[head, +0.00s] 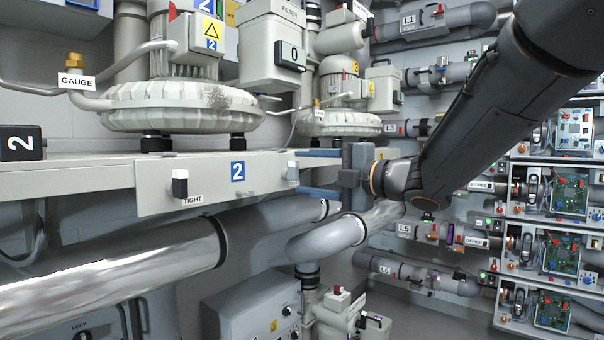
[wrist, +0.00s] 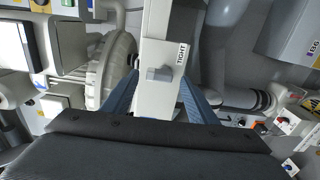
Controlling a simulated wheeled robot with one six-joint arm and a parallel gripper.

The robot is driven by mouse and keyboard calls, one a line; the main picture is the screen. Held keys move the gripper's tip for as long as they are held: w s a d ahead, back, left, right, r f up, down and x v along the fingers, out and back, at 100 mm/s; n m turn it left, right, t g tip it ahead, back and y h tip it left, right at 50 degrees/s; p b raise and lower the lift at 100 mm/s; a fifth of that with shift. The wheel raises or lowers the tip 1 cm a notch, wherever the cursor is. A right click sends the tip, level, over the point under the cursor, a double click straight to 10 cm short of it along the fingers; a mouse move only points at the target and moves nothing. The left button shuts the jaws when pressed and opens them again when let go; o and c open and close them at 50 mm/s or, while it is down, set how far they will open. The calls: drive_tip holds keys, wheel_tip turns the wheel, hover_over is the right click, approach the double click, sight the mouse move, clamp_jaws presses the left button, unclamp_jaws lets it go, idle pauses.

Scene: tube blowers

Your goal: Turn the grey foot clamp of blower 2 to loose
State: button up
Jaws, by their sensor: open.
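Blower 2 (head: 180,100) stands on a pale shelf, with a blue 2 plate on the panel (head: 262,187) below it. The grey foot clamp (head: 292,168) is at the panel's right end; it also shows in the wrist view (wrist: 159,74), beside a TIGHT label (wrist: 181,57). My gripper (head: 300,172) is open, its blue fingers pointing at the panel above and below the clamp. In the wrist view the clamp appears between the fingertips (wrist: 160,82), with a gap on both sides. Whether the fingertips reach past it is unclear.
Large silver pipes (head: 120,265) run below the shelf. A second blower (head: 338,122) stands behind. Racks with green circuit boards (head: 568,192) are at the right.

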drive_tip(key=v, duration=0.5)
drive_tip(key=shift+s+d, duration=0.2)
drive_tip(key=shift+s, duration=0.1)
